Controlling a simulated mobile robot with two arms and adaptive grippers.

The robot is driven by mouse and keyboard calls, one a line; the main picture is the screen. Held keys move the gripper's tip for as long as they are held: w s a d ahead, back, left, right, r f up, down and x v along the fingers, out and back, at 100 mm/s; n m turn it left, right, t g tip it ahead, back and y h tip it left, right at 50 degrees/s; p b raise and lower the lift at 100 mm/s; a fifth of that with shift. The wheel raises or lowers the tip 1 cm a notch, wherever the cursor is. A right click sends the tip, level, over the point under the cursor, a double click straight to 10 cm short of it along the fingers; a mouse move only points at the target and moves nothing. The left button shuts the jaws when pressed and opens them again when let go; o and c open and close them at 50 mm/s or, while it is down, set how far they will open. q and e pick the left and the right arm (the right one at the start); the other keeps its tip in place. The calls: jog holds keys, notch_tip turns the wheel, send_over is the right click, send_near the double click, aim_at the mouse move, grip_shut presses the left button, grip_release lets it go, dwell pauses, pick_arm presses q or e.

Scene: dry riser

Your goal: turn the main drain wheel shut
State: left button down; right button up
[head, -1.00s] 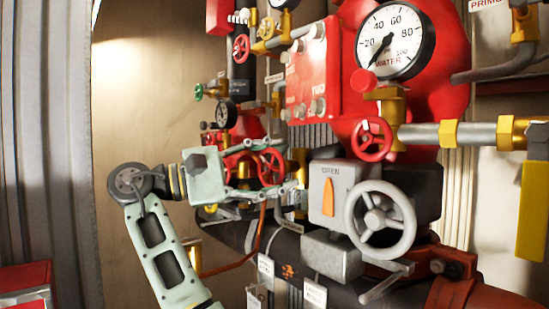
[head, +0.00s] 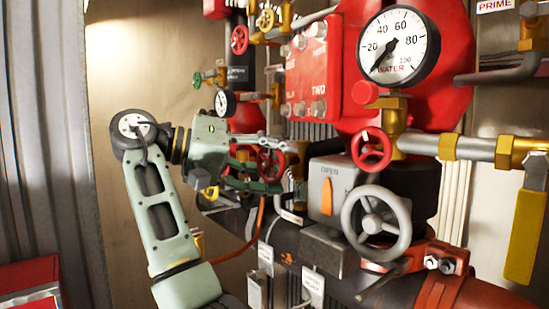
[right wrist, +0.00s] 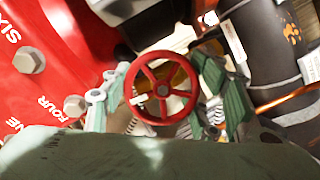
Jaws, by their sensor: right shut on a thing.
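A red spoked handwheel (right wrist: 163,89) sits between the fingers of my right gripper in the right wrist view. In the head view the red handwheel (head: 269,164) is partly hidden by the fingers. I cannot read a label naming it as the main drain wheel. My right gripper (head: 284,168) reaches in from the left and is shut on this wheel, with one finger at each side of the rim. Green finger links show on both sides of the wheel in the right wrist view. My left gripper is not in view.
A larger grey handwheel (head: 377,222) and a box with an orange pointer (head: 327,197) stand to the right. Another red wheel (head: 371,149) is below the water gauge (head: 398,45). A black pipe (head: 285,243) with hanging tags runs below. Open wall lies at left.

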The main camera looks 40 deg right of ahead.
jog(key=shift+r+m+t+y, duration=0.15)
jog(key=shift+m+t+y, duration=0.15)
jog(key=shift+m+t, duration=0.9)
jog(key=shift+m, duration=0.8)
jog(key=shift+f+m+t+y+b, duration=0.2)
jog(key=shift+m+t+y+b, duration=0.2)
jog(key=shift+m+t+b, duration=0.6)
jog(key=shift+w+m+t+b, duration=0.1)
jog(key=shift+m+t+b, duration=0.55)
jog(key=shift+m, duration=0.85)
jog(key=o, duration=1.1)
jog(key=shift+f, duration=0.1)
jog(key=v, duration=0.7)
jog(key=shift+a, duration=0.25)
